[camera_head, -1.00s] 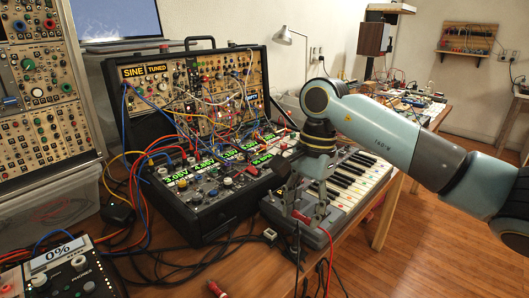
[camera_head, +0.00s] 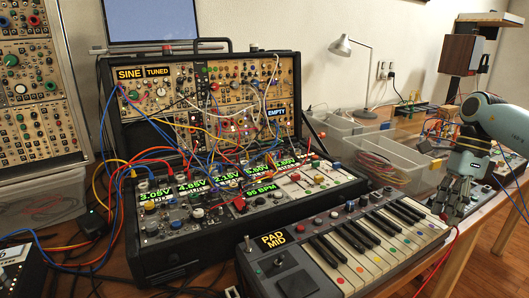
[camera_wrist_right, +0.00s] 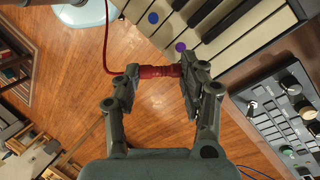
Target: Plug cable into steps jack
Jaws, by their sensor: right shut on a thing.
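In the right wrist view my right gripper (camera_wrist_right: 160,76) is shut on a red cable plug (camera_wrist_right: 158,71), held crosswise between the fingertips. A thin red cable (camera_wrist_right: 106,42) runs up from it. In the head view this gripper (camera_head: 453,208) hangs by the keyboard's far right end, with the red cable (camera_head: 447,252) trailing below. The synth case (camera_head: 150,268) stands left of it, well apart, with many patch cables in its panels. I cannot read a steps label, so I cannot tell which jack it is. My left gripper is not in view.
The keyboard (camera_head: 345,240) with coloured key dots lies in front, right of the case. Clear bins (camera_head: 375,160) and a lamp (camera_head: 345,50) stand behind it. A second modular rack (camera_head: 25,85) is at the left. Loose cables hang across the case.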

